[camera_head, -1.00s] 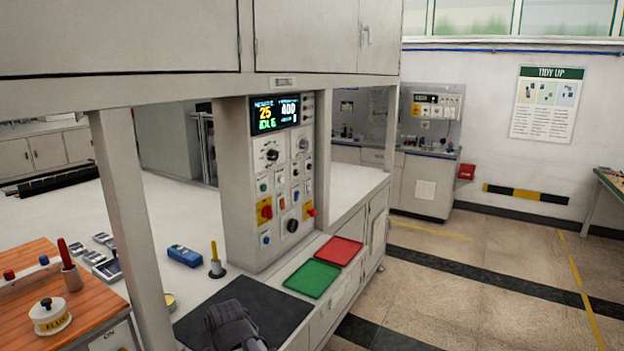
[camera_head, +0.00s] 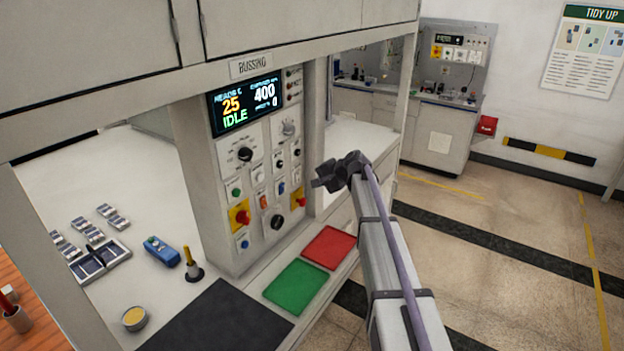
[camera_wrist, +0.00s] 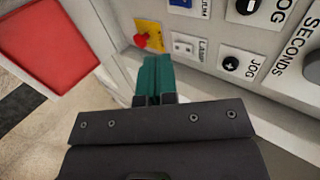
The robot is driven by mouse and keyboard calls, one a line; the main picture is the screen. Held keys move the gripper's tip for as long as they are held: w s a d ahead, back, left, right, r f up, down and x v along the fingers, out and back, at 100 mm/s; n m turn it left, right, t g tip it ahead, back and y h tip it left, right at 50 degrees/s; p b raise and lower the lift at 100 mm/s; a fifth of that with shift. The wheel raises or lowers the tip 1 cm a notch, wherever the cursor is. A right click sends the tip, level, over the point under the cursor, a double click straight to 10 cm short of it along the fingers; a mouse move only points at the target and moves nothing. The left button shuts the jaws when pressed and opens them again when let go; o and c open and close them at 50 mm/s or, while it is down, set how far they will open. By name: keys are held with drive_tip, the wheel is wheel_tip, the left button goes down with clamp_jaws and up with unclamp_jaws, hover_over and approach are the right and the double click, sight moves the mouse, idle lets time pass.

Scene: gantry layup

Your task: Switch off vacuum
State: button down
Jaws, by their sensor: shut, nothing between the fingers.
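The control panel (camera_head: 222,165) stands under the BUSSING sign, with a display reading 25, 400 and IDLE. In the wrist view, a blue switch (camera_wrist: 181,3) at the top edge sits beside a partly cut-off label ending in "UUM". Its position, on or off, cannot be read. My gripper (camera_head: 328,178) is right of the panel in the head view, apart from it. In the wrist view its teal fingers (camera_wrist: 154,76) are together and empty, below the red button on a yellow plate (camera_wrist: 148,36).
Nearby controls include a LAMP switch (camera_wrist: 186,48) and a JOG knob (camera_wrist: 231,63). A red mat (camera_head: 329,247) and green mat (camera_head: 295,286) lie on the counter below.

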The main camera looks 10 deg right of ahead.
drive_tip(key=s+a, duration=0.1)
drive_tip(key=b, duration=0.6)
approach(282, 189)
drive_tip(key=x, duration=0.6)
drive_tip(key=shift+d+f, duration=0.1)
drive_tip(key=shift+f, duration=0.1)
drive_tip(key=shift+w, duration=0.15)
